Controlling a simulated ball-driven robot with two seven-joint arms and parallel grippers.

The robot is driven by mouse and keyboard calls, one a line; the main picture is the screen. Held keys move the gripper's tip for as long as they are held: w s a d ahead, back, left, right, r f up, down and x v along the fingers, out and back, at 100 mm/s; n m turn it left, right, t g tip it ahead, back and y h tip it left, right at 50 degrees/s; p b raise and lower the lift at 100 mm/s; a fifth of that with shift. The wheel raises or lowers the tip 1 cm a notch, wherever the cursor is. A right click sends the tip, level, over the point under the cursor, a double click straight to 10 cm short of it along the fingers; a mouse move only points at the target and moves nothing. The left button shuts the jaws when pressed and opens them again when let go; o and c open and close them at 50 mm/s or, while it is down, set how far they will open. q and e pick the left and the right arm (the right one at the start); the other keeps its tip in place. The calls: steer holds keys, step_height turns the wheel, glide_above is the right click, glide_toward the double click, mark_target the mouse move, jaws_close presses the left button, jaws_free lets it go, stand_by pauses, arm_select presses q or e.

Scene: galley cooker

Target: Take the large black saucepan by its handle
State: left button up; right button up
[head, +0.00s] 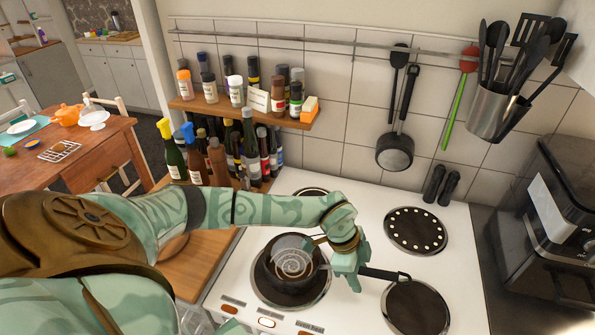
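The large black saucepan (270,284) stands on the front left hotplate of the white cooker (345,312). A pale, see-through round shape with a spiral pattern shows over its opening. Its black handle (385,274) points right, towards the front right hotplate. My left gripper (350,281) is pointing down at the handle, just right of the pan's rim. A finger covers part of the handle. The far finger is hidden, so I cannot tell whether the gripper is shut on the handle. My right gripper is not in view.
The back right hotplate (416,230) and front right hotplate (415,308) are bare. Bottles (197,162) crowd the left side below a spice shelf (240,108). A small pan (395,152) hangs behind. A black appliance (550,215) stands at right.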

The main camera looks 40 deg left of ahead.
arm_select(q)
jaws_close()
steer(key=shift+w+r, duration=0.1)
steer(key=shift+r, duration=0.05)
